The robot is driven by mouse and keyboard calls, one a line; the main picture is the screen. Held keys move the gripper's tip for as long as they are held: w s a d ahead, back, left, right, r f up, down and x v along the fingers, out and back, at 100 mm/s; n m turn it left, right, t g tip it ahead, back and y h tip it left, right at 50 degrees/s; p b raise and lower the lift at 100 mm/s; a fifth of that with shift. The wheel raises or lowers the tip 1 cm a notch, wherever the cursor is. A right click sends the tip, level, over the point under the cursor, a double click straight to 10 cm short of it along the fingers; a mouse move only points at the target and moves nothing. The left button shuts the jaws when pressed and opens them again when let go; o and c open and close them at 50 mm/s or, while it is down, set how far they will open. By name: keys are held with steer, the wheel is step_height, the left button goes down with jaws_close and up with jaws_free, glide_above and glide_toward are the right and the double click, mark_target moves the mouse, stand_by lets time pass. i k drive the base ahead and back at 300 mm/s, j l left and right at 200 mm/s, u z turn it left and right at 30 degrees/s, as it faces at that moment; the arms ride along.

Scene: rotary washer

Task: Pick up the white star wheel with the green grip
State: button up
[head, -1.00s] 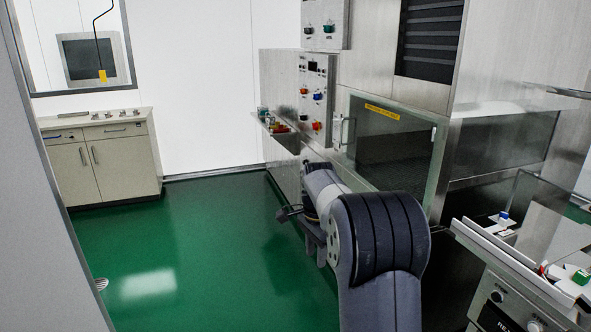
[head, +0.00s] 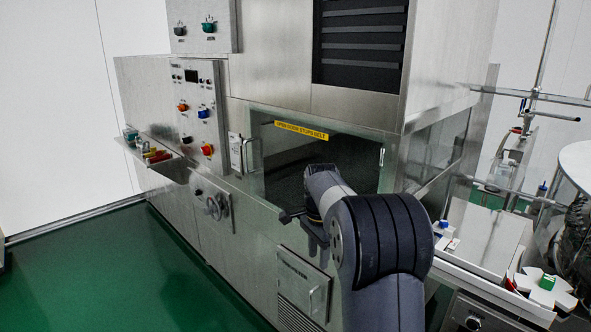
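The white star wheel (head: 533,290) with the green grip (head: 547,282) is at the lower right of the head view. It lies on the steel ledge at the right. The green grip stands up from its white body. My gripper (head: 303,226) is at the far end of my arm, in front of the washer's glass door, well to the left of the star wheel and apart from it. It is small and partly hidden by my wrist, so its fingers do not show clearly.
White parts with a blue grip (head: 443,225) and a red grip (head: 509,284) lie on the same ledge. The steel washer (head: 270,80) fills the middle. Green floor (head: 110,270) is clear at the left.

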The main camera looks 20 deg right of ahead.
mark_target(545, 291)
steer(key=i+z, duration=0.15)
steer(key=z, duration=0.3)
steer(key=i+z, duration=0.15)
steer(key=z, duration=0.3)
steer(key=i+z, duration=0.2)
steer(key=z, duration=0.25)
steer(key=i+j+z, duration=0.1)
steer(key=z, duration=0.35)
steer(key=i+j+z, duration=0.1)
steer(key=i+z, duration=0.25)
steer(key=i+j+z, duration=0.2)
steer(key=z, duration=0.15)
